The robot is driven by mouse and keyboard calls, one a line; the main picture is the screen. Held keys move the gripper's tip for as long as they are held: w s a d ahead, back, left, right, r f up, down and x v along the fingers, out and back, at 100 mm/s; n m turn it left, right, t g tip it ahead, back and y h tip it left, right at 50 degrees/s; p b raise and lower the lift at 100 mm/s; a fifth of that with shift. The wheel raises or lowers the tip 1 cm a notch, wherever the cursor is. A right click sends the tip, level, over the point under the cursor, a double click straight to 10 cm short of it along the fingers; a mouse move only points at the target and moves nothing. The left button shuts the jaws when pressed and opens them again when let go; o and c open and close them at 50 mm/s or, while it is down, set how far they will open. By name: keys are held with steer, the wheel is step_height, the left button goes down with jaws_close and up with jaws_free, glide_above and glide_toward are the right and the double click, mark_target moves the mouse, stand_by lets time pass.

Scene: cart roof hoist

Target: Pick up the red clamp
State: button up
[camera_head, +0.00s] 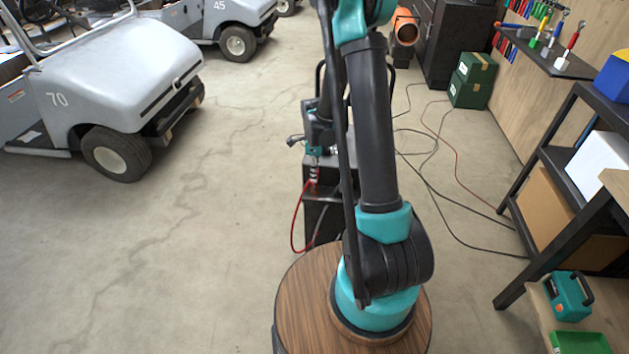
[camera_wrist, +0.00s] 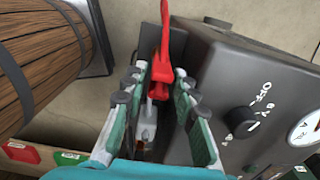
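The red clamp (camera_wrist: 164,55) stands upright in the middle of the wrist view, with grey metal at its lower end. My gripper (camera_wrist: 160,76) has one finger on each side of it. The fingers look open, with a narrow gap around the clamp; I see no clear contact. In the head view my gripper (camera_head: 313,151) points down over the dark charger box (camera_head: 326,175), right above a small red and metal piece with a red cable. My arm hides part of the box there.
In the wrist view a grey panel with a black knob (camera_wrist: 241,121) is close on the right, and a wooden barrel (camera_wrist: 40,60) is on the left. In the head view a cart (camera_head: 120,75) stands left, a shelf (camera_head: 560,150) stands right, and cables (camera_head: 440,190) lie on the floor.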

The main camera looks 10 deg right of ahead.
jaws_close()
steer(key=shift+r, duration=0.1)
step_height(320, 180, up, 20)
stand_by(0.8)
stand_by(0.3)
